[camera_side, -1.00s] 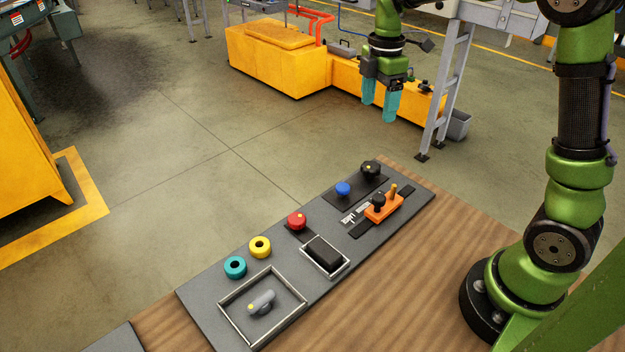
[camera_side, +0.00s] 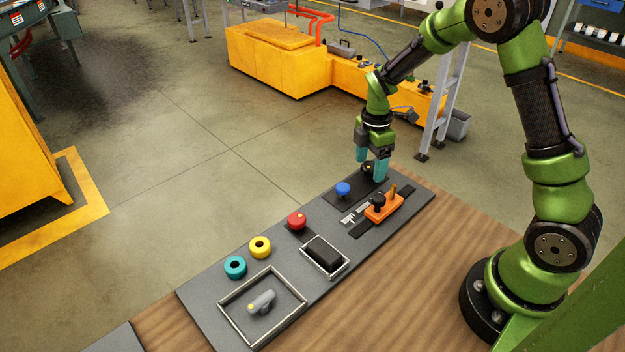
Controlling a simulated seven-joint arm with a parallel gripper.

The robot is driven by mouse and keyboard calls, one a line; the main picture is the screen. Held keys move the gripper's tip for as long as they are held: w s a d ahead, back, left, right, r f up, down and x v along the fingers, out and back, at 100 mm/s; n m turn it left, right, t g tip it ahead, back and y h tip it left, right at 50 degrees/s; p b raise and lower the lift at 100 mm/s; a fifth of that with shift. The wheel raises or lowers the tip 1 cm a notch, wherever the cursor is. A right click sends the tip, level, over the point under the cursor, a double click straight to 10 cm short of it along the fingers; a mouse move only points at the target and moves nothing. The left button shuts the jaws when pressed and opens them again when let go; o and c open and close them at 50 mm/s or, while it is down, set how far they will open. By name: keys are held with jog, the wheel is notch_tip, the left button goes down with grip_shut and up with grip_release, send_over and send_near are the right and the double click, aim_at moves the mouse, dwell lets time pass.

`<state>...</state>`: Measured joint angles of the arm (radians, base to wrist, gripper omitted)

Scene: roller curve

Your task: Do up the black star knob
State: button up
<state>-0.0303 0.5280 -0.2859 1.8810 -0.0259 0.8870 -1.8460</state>
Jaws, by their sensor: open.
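The black star knob (camera_side: 368,167) stands on a dark plate (camera_side: 345,196) at the far right end of the grey panel. My gripper (camera_side: 370,168) points down over it, with its teal fingers apart, one to the left of the knob and one to the right. The fingertips are about level with the knob and partly hide it. I cannot tell whether either finger touches it.
A blue knob (camera_side: 343,189) is close by on the same plate. A red button (camera_side: 297,221), yellow ring (camera_side: 260,247) and teal ring (camera_side: 235,267) lie further left.

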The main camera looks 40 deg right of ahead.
jog(key=c, duration=1.1)
jog(key=shift+o, duration=0.2)
